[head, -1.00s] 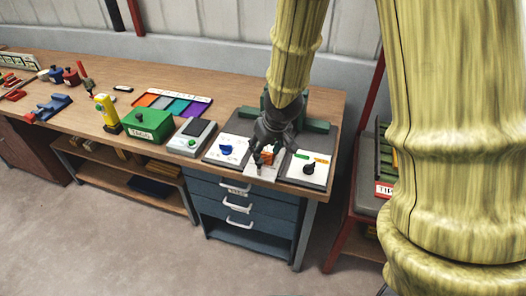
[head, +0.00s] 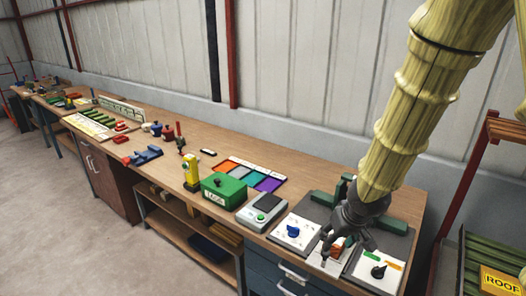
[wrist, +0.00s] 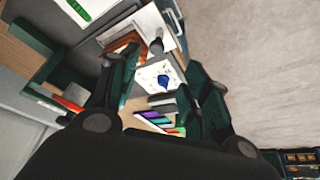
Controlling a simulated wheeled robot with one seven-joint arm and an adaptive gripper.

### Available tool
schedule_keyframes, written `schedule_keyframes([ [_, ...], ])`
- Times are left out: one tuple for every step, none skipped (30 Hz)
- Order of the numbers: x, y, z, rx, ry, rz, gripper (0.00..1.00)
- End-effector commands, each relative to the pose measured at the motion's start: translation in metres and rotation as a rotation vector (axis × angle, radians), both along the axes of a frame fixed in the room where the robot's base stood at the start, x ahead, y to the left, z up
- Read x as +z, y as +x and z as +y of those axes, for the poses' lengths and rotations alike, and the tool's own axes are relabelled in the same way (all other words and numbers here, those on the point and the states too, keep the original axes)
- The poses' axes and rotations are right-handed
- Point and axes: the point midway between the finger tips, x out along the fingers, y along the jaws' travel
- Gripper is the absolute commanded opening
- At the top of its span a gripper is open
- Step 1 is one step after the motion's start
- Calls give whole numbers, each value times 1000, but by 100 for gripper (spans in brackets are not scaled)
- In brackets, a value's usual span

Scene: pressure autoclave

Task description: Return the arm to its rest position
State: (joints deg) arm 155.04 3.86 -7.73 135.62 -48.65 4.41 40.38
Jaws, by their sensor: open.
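My arm, yellow-green and ribbed like bamboo, comes down from the upper right in the head view. My dark grey gripper (head: 342,238) hangs over the right end of the long workbench, above a grey station with white panels. In the wrist view its two dark green fingers (wrist: 165,95) stand wide apart with nothing held between them. A white panel with a blue knob (head: 293,231) lies left of the gripper; the knob (wrist: 163,82) also shows between the fingers. A white panel with a black knob (head: 378,271) lies to the right. An orange-red piece (head: 336,252) is partly hidden by the gripper.
A grey scale-like device (head: 262,212), a green box (head: 224,190), a yellow tool (head: 191,172) and a coloured tray (head: 250,175) stand leftward on the bench (head: 215,145). A red-framed rack (head: 485,225) is at the right. Grey floor (head: 70,200) is open at the front left.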

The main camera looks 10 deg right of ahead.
Motion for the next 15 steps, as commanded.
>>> schedule_keyframes([
  [-6,-2,2,1,4,8,47],
  [-11,-3,3,1,7,13,47],
  [-19,-5,5,3,13,22,47],
  [-26,-7,7,5,18,28,47],
  [-34,-10,10,6,25,37,47],
  [-46,-13,13,8,33,49,47],
  [-55,-16,16,9,40,58,47],
  [-64,-20,18,10,48,67,47],
  [-76,-24,22,11,56,78,47],
  [-86,-27,25,12,63,86,47],
  [-95,-31,27,12,68,95,47],
  [-106,-35,31,13,77,105,47],
  [-115,-39,33,14,82,114,47],
  [-124,-43,35,13,88,120,47],
  [-135,-49,38,13,93,131,47],
])
